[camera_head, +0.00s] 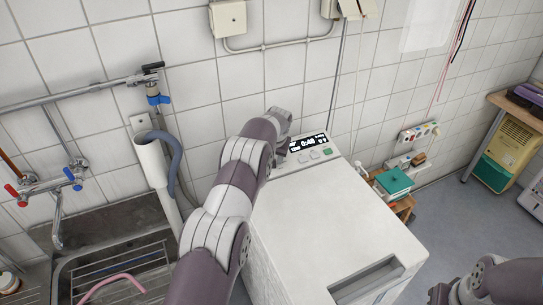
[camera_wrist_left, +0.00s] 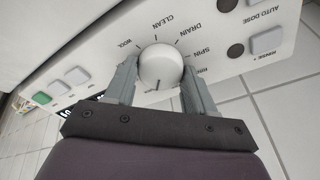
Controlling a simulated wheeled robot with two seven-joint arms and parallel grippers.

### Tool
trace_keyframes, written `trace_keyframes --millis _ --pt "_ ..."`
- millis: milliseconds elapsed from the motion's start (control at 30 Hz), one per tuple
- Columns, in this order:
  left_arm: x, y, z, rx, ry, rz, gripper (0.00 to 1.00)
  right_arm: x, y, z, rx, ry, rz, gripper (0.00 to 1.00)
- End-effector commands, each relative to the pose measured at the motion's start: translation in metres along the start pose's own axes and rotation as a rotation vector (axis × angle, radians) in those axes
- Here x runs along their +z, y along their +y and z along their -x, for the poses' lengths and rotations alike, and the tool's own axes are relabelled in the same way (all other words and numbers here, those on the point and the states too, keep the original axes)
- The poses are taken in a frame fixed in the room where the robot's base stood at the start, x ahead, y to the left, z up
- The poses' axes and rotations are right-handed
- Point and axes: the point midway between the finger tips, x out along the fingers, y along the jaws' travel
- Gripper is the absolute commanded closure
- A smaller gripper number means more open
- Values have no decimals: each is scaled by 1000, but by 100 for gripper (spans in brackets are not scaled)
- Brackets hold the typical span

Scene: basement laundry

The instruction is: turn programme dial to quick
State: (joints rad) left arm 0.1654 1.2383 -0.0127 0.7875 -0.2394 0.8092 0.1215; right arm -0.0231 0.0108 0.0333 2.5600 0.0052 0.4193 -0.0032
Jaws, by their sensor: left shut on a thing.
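The programme dial (camera_wrist_left: 160,66) is a round white knob on the white control panel in the left wrist view. Printed labels around it include WOOL, CLEAN, DRAIN and SPIN. A dark mark on the knob points toward the bottom of the picture; the label there is mostly hidden. My left gripper (camera_wrist_left: 158,82) has its grey fingers on both sides of the knob and is shut on it. In the head view my left arm hides the dial and its own fingertips. Part of my right arm shows at the lower right; its fingers cannot be made out.
The white washing machine (camera_head: 335,230) has a lit display (camera_head: 308,143) and a green button (camera_head: 327,151). A metal sink (camera_head: 110,255) and a grey hose (camera_head: 174,165) are at left. A teal box (camera_head: 394,181) stands on the right.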

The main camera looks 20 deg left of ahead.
Motion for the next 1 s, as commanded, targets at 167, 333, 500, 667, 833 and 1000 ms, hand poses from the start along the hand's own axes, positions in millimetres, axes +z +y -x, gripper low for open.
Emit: trace_keyframes --millis 167,333,500,667,833,1000 --pt "0 0 0 2 1 -14 76 0 0 0 0 0 0 57" --pt "0 0 0 2 1 -15 76 0 0 0 0 0 0 57" --pt "0 0 0 2 1 -15 39 0 0 0 0 0 0 57" --pt "0 0 0 2 1 -14 22 0 0 0 0 0 0 57" --pt "0 0 1 2 1 -14 22 0 0 0 0 0 0 57" --pt "-1 0 16 2 3 -15 22 1 0 -5 0 0 0 57"
